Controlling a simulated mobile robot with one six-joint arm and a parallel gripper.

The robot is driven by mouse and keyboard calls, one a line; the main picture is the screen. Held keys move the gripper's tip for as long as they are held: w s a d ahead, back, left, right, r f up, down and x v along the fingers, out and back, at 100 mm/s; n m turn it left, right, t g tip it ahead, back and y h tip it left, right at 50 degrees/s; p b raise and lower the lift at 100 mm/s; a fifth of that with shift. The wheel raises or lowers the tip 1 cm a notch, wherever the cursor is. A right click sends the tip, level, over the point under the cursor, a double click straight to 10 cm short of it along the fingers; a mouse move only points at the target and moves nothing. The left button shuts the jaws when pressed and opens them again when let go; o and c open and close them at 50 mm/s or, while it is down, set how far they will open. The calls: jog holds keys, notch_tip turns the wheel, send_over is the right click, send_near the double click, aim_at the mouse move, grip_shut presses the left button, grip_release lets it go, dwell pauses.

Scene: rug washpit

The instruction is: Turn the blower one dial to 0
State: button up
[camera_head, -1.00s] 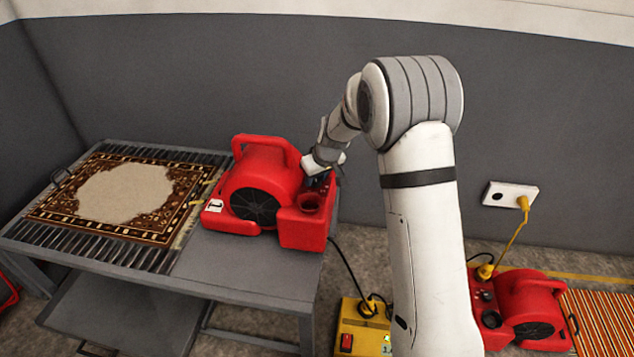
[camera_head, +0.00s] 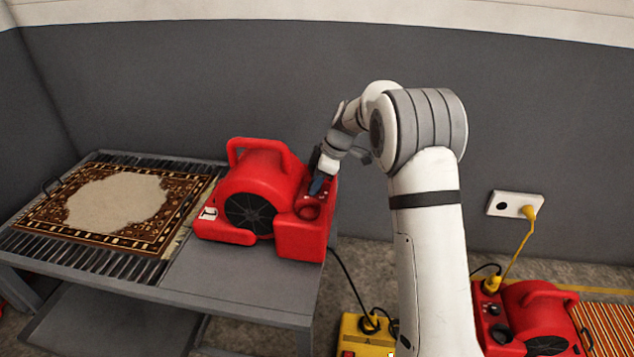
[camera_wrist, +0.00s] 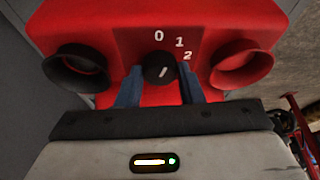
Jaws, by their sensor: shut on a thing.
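Blower one (camera_head: 255,175) is a red blower with a white "1" tag, standing on the right part of the grey table. In the head view my gripper (camera_head: 317,186) is at the blower's right end, and the dial is hidden there.
A patterned rug (camera_head: 120,200) lies on the grey table (camera_head: 235,290) left of the blower. A second red blower (camera_head: 535,310) stands on the floor at right. A yellow cord hangs from a wall socket (camera_head: 502,204).

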jog(key=shift+w+n+g+p, duration=0.1)
jog(key=shift+n+g+p, duration=0.5)
jog(key=shift+n, duration=1)
jog(key=o, duration=1)
jog(key=shift+c, duration=0.2)
jog(key=p+v, duration=0.2)
jog(key=v, duration=0.5)
jog(key=shift+r+p, duration=0.35)
jog(key=shift+p, duration=0.05)
jog(key=shift+d, duration=0.15)
